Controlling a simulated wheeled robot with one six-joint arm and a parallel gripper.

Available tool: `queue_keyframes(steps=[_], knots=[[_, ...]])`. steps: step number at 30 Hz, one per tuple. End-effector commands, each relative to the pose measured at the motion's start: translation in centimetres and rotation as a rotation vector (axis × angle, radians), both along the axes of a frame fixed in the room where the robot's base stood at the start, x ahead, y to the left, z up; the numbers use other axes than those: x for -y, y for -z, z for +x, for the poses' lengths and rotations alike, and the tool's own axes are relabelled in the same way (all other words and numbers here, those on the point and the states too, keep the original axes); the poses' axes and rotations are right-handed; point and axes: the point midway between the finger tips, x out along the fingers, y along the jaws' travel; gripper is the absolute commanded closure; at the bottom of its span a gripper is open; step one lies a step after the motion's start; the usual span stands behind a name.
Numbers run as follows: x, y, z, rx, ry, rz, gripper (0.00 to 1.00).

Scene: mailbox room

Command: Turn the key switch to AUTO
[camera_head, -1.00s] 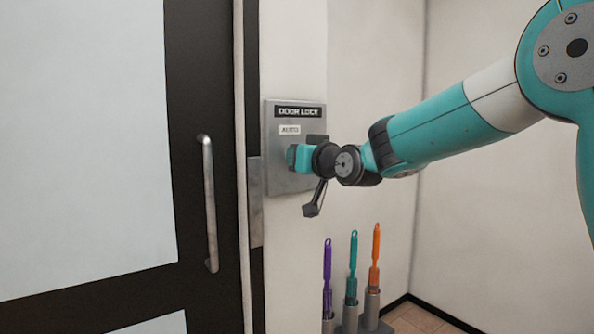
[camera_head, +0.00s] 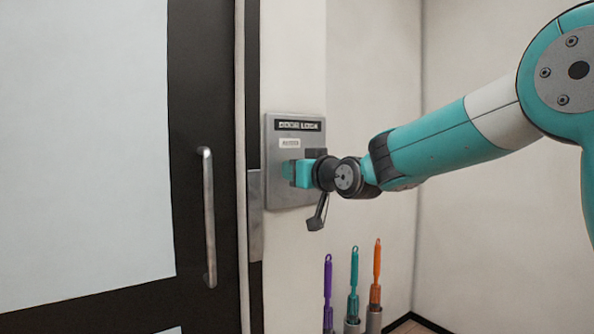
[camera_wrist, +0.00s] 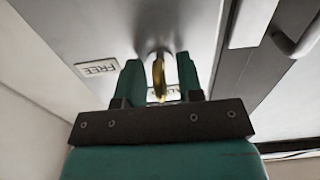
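The grey door lock panel (camera_head: 276,198) is on the wall right of the door. It has a dark title strip and a small white AUTO label (camera_head: 289,143). My gripper (camera_head: 289,171) is at the panel's face, below that label, and hides the key switch in the head view. In the wrist view, a brass key (camera_wrist: 159,76) stands in a round metal lock, between the two teal fingers of my gripper (camera_wrist: 159,68). Gaps show on both sides of the key, so the fingers look open around it. A FREE label (camera_wrist: 98,68) is to the left; another label behind the key is partly covered.
A dark-framed door (camera_head: 205,120) with a vertical metal handle (camera_head: 209,220) is left of the panel. Purple, teal and orange-handled tools (camera_head: 376,270) stand in holders below right. The wall (camera_head: 480,190) to the right is bare.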

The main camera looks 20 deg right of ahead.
Motion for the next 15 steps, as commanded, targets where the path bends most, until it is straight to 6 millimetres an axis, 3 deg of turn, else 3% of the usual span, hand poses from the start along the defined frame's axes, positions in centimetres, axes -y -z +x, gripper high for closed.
queue_keyframes(steps=[8, 15], knots=[[0.2, -0.1, -0.6, 0.003, 0.001, 0.001, 0.66], [1.7, 0.0, -4.9, 0.005, 0.004, 0.001, 0.66]])
